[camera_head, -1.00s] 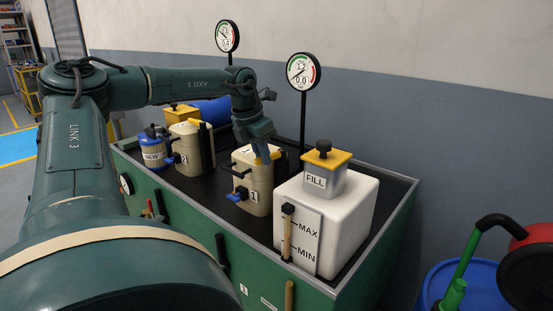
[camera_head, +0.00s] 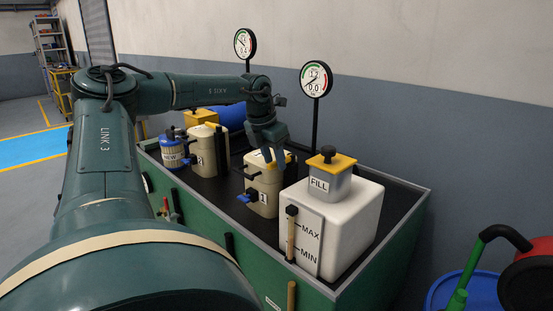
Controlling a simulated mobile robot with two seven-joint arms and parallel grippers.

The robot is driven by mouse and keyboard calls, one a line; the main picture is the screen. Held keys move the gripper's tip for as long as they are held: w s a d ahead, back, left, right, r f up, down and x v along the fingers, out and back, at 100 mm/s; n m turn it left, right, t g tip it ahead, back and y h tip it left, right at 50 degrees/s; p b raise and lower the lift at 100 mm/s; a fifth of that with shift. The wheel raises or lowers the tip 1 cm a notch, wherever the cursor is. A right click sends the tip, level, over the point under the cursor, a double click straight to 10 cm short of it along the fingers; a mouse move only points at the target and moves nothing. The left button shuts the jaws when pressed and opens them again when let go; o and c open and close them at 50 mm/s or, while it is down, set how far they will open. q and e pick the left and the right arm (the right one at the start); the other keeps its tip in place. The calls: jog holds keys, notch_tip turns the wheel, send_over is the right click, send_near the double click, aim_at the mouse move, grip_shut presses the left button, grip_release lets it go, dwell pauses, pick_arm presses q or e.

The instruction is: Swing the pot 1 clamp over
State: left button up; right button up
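Pot 1 (camera_head: 263,197) is a beige canister labelled 1, with a blue valve handle (camera_head: 247,196) on its front left. My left gripper (camera_head: 276,163) reaches down over its top. My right gripper is not in view.
A white tank (camera_head: 350,215) with a yellow-topped filler marked FILL stands close right of pot 1. A gauge (camera_head: 316,79) on a black post rises behind. A blue and white canister (camera_head: 171,154) stands at the left. The green bench has a raised rim (camera_head: 405,215).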

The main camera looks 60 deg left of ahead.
pick_arm(q)
jog(key=shift+r+p, duration=2.45)
jog(key=shift+r, duration=0.6)
jog(key=shift+f, duration=0.1)
jog(key=v, duration=1.3)
